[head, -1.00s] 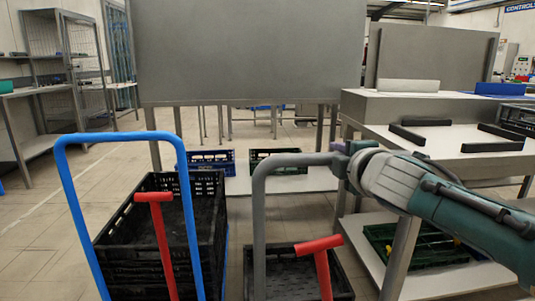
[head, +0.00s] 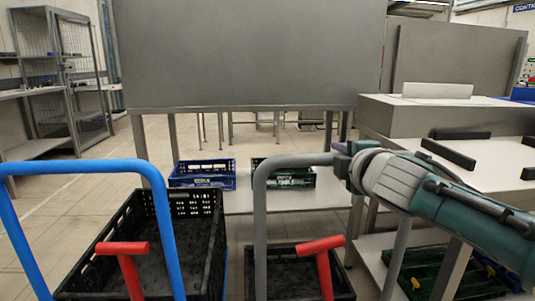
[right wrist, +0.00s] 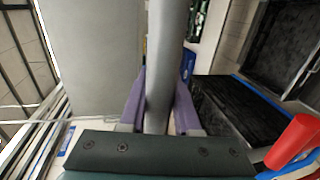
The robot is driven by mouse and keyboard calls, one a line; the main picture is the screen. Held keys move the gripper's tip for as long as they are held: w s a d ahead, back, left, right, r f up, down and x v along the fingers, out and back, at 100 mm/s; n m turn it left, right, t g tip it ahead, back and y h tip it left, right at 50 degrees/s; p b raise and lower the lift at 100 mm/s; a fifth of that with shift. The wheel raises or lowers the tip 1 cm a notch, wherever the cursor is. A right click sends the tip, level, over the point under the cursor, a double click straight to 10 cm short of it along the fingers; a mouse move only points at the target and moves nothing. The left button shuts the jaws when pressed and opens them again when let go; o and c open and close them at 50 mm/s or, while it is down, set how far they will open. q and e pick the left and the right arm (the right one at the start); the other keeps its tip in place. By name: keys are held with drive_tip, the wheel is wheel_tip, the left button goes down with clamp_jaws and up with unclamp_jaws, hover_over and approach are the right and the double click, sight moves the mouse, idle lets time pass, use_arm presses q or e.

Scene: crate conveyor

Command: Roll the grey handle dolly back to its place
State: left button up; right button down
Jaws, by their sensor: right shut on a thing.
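The grey handle (head: 261,215) of the dolly stands upright in the lower middle of the head view. Its top bar runs right to my right gripper (head: 342,160), which is shut on it. In the right wrist view the grey bar (right wrist: 165,60) passes between the purple fingers of that gripper (right wrist: 160,112). A low black crate (head: 285,262) and a red T-shaped grip (head: 322,262) show by the foot of the handle. The dolly's base and wheels are hidden below the frame. My left gripper is not in view.
A blue handle (head: 165,225) with a taller black crate (head: 205,235) stands close on the left. Ahead, a low shelf (head: 270,203) bears blue and green crates under a large grey panel (head: 250,55). A bench (head: 500,160) stands at the right. Floor shows at far left.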

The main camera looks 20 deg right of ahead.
drive_tip(key=shift+f, duration=0.2)
drive_tip(key=c, duration=1.1)
unclamp_jaws()
drive_tip(key=o, duration=0.3)
drive_tip(key=shift+w+r, duration=0.15)
drive_tip(key=shift+w, duration=0.05)
drive_tip(key=shift+o, duration=0.9)
drive_tip(key=p+v, duration=0.4)
drive_tip(key=v, duration=0.6)
